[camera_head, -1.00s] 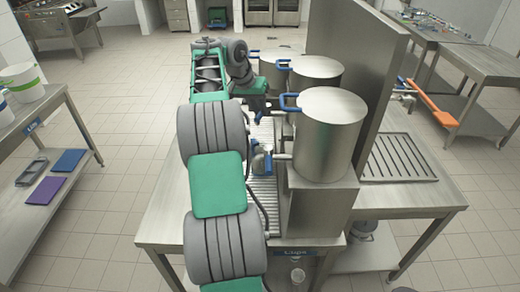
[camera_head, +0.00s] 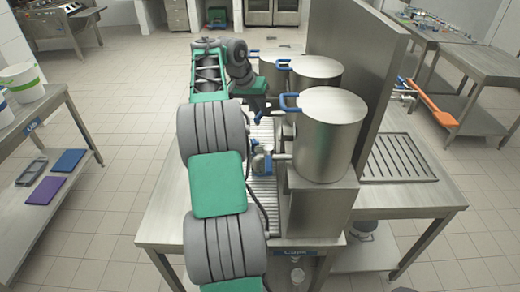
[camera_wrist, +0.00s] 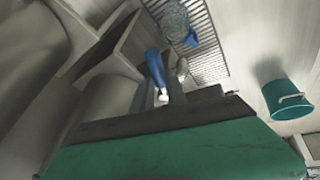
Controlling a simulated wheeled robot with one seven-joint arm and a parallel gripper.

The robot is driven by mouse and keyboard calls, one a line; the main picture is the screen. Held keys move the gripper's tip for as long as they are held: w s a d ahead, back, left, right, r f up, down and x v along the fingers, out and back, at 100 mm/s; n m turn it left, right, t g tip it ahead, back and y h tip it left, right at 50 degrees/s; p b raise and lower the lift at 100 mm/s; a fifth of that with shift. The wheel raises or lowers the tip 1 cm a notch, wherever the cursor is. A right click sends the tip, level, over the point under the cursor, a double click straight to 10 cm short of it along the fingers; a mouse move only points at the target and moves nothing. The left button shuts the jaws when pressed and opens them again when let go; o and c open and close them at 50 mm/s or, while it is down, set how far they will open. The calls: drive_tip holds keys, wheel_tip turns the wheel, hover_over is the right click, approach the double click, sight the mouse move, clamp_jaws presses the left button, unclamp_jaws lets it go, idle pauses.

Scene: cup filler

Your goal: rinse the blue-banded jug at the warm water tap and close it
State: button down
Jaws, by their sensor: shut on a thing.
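My gripper (camera_head: 258,108) is low beside the steel urns, at the middle one's front in the head view. In the wrist view its dark and green body fills the bottom.
The nearest urn (camera_head: 330,135) stands on a steel block, with its tap (camera_head: 262,160) facing my arm. A tall steel panel (camera_head: 358,70) rises behind the urns. A teal bucket (camera_wrist: 289,98) is right of the grate in the wrist view. The floor at left is clear.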

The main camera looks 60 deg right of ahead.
drive_tip(key=shift+s+f+n+b, duration=0.2)
drive_tip(key=shift+n+b, duration=0.1)
drive_tip(key=shift+b, duration=0.75)
drive_tip(key=shift+s+d+n+t+b, duration=0.1)
drive_tip(key=shift+s+n+t+b, duration=0.25)
drive_tip(key=shift+b, duration=0.2)
drive_tip(key=shift+s+r+n+t+b, duration=0.15)
drive_tip(key=shift+n+t+b, duration=0.1)
drive_tip(key=shift+n+b, duration=0.3)
drive_tip(key=shift+s+r+n+t+b, duration=0.1)
drive_tip(key=shift+s+n+t+b, duration=0.1)
drive_tip(key=shift+n+b, duration=0.35)
drive_tip(key=shift+s+d+n+t+b, duration=0.15)
drive_tip(key=shift+s+n+t+b, duration=0.15)
drive_tip(key=shift+n+b, duration=0.6)
